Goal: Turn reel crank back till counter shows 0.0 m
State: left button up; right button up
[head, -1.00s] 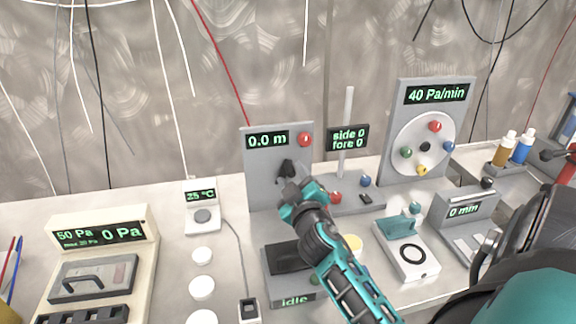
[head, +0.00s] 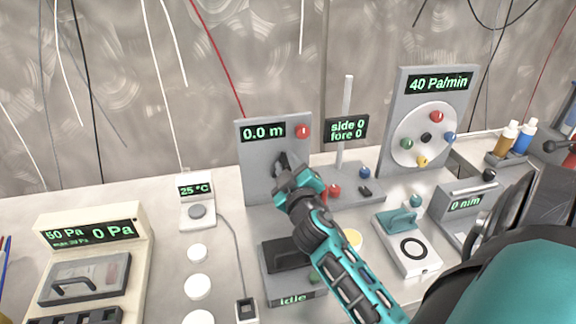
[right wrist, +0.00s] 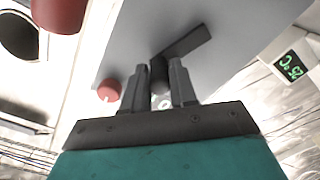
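The reel panel (head: 253,165) is an upright grey plate with a green counter (head: 262,132) reading 0.0 m. A red button (head: 303,131) is at its upper right and also shows in the right wrist view (right wrist: 109,91). The dark crank (head: 280,160) is on the panel's front. In the right wrist view, its bar (right wrist: 186,42) slants up to the right. My right gripper (head: 288,171) is at the crank. Its fingers (right wrist: 160,82) close on both sides of the dark crank handle (right wrist: 159,73). My left gripper is not seen.
A post with a "side 0 fore 0" display (head: 347,129) stands right of the panel. Further right is a 40 Pa/min dial panel (head: 440,83). A box reading idle (head: 291,299) lies under my right arm. A 25 °C unit (head: 198,211) stands to the left.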

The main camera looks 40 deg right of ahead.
grip_shut()
jog(key=shift+w+a+r+n+p, duration=0.2)
jog(key=shift+a+n+p, duration=0.1)
jog(key=shift+n, duration=0.3)
jog(key=shift+w+a+n, duration=0.15)
jog(key=shift+a+n, duration=0.05)
jog(key=shift+n, duration=0.4)
jog(key=shift+w+a+n, duration=0.1)
jog(key=shift+a+n, duration=0.1)
jog(key=shift+n, duration=0.4)
jog(key=shift+o, duration=2.2)
grip_release()
jog(key=shift+s+a, duration=0.1)
